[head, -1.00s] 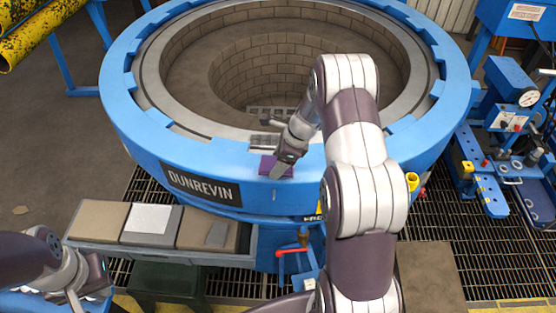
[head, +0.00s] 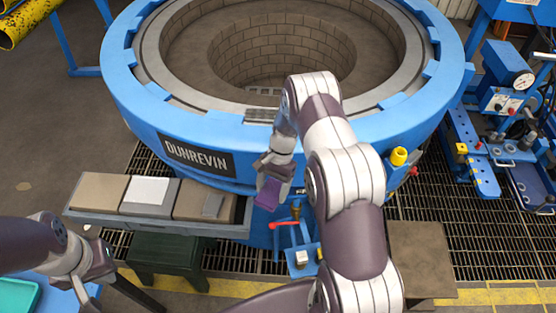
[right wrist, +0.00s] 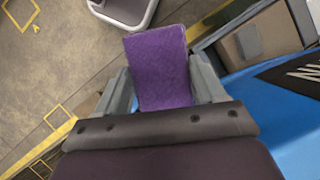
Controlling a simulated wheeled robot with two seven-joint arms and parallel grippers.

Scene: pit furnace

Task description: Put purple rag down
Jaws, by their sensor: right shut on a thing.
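The purple rag (head: 268,193) hangs in my right gripper (head: 275,168), in front of the blue furnace ring, below and right of the nameplate. In the right wrist view the rag (right wrist: 160,65) is a flat purple piece between the two grey fingers of my right gripper (right wrist: 162,85), sticking out past their tips. The gripper is shut on it. The rag looks clear of any surface. My left gripper (head: 98,272) is at the lower left; its fingers are too unclear to tell open from shut.
The blue furnace ring (head: 125,90) surrounds a brick-lined pit. A shelf (head: 160,226) with tan blocks, a white sheet and a grey piece juts out left of the rag. A red-handled valve (head: 284,224) is just below. A teal tray (head: 18,294) is at lower left.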

